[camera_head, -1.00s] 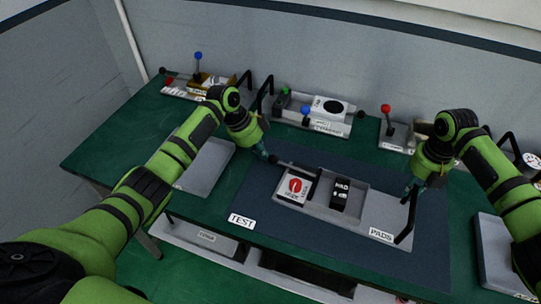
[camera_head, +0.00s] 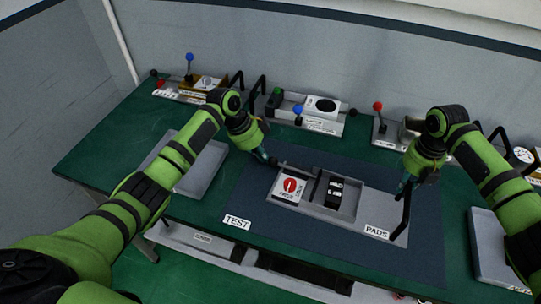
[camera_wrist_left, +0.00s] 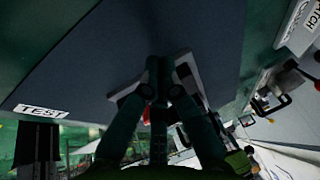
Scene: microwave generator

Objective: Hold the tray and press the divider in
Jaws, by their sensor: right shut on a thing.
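The grey tray (camera_head: 358,224) labelled PADS lies on the dark mat, with a black upright handle (camera_head: 405,213) at its right end. A white block (camera_head: 290,187) with a red disc is at its left end. A black block (camera_head: 335,193) sits in its compartment. A dark upright plate, seemingly the divider (camera_head: 318,188), stands between the two blocks, close to the black one. A rod (camera_head: 290,167) runs from it towards my left gripper (camera_head: 270,159). In the left wrist view, the fingertips (camera_wrist_left: 160,68) are together; their contact is unclear. My right gripper (camera_head: 404,188) is shut on the handle's top.
A grey tray (camera_head: 207,174) lies left of the mat and another (camera_head: 494,252) at the right. Trays with coloured knobs and black handles (camera_head: 262,95) line the back. The mat's front part near the TEST label (camera_head: 237,222) is clear.

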